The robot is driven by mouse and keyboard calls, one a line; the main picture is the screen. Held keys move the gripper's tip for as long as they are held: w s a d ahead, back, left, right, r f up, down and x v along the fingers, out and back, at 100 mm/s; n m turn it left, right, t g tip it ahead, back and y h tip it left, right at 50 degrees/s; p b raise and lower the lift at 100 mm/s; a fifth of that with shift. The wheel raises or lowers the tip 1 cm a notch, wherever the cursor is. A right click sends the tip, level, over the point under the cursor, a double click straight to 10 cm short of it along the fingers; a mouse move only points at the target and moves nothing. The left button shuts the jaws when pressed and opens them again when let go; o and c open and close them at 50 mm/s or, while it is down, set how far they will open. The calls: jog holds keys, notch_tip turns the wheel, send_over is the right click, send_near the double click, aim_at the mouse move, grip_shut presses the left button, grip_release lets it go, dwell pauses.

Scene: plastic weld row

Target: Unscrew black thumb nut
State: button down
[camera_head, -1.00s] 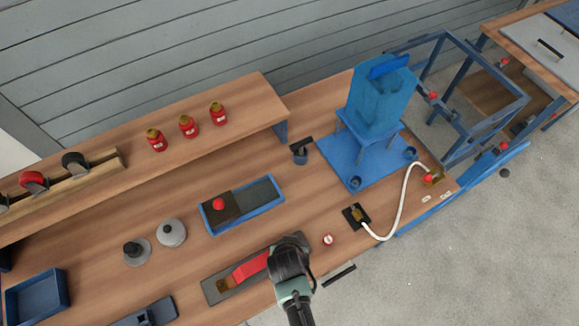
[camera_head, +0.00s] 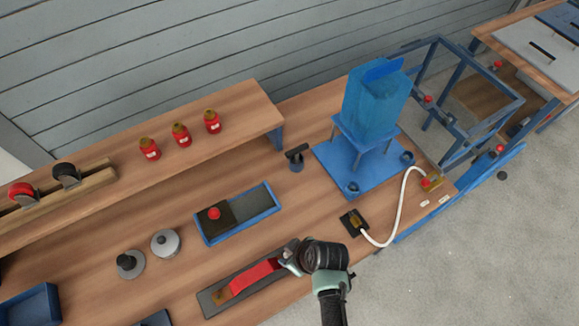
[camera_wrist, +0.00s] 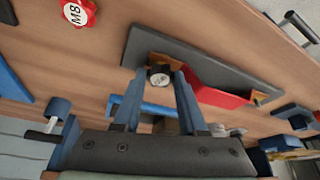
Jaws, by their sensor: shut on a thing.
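The black thumb nut (camera_wrist: 159,75), a small dark round knob with a pale marked face, sits between my fingertips in the wrist view, at the end of a dark grey plate (camera_wrist: 150,45). My gripper (camera_wrist: 159,80) is shut on it from the sides. A red lever or bar (camera_wrist: 215,88) lies along the same plate beside the nut. In the head view my gripper (camera_head: 288,262) is at the right end of the plate (camera_head: 208,300), next to the red bar (camera_head: 255,275). The nut is hidden there by my gripper.
A red M8 knob (camera_wrist: 78,12) lies on the bench near the plate. A blue tray (camera_head: 262,212) with a red knob stands behind. A black block with a white hose (camera_head: 400,205) is to the right. Two grey round weights (camera_head: 165,243) stand left.

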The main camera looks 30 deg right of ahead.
jog(key=n, duration=0.1)
jog(key=n+y+b, duration=0.1)
jog(key=n, duration=0.1)
jog(key=shift+w+d, duration=0.15)
jog(key=shift+w, duration=0.1)
jog(key=shift+s+r+n+g, duration=0.1)
jog(key=shift+n+g, duration=0.2)
jog(key=shift+n, duration=0.1)
jog(key=c, duration=0.5)
grip_release()
jog(key=shift+s, duration=0.1)
